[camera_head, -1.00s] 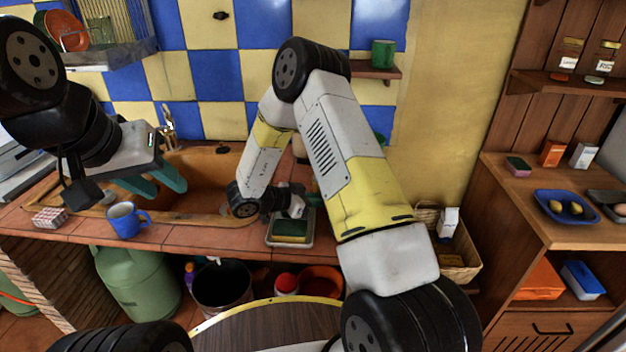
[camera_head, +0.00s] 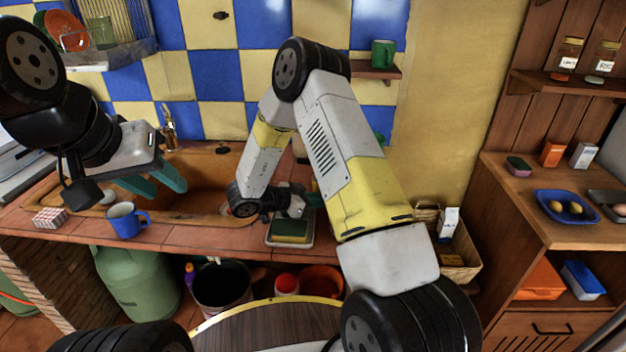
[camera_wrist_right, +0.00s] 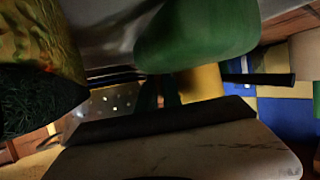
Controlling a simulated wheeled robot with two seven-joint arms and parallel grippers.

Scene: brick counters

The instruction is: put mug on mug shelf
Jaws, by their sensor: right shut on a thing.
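A green mug (camera_head: 383,53) stands on the small wall shelf (camera_head: 372,71). My left gripper (camera_head: 165,185) is open and empty, above and right of the blue mug, over the sink side. In the right wrist view a large green rounded thing (camera_wrist_right: 195,30) is close to the fingers (camera_wrist_right: 158,92). The jaws are shut on it, though the contact is unclear.
A sponge (camera_head: 291,228) lies in a tray at the counter edge; it shows close in the right wrist view (camera_wrist_right: 40,45). The sink (camera_head: 205,180) is behind the left gripper. A small box (camera_head: 50,217) stands left of the blue mug.

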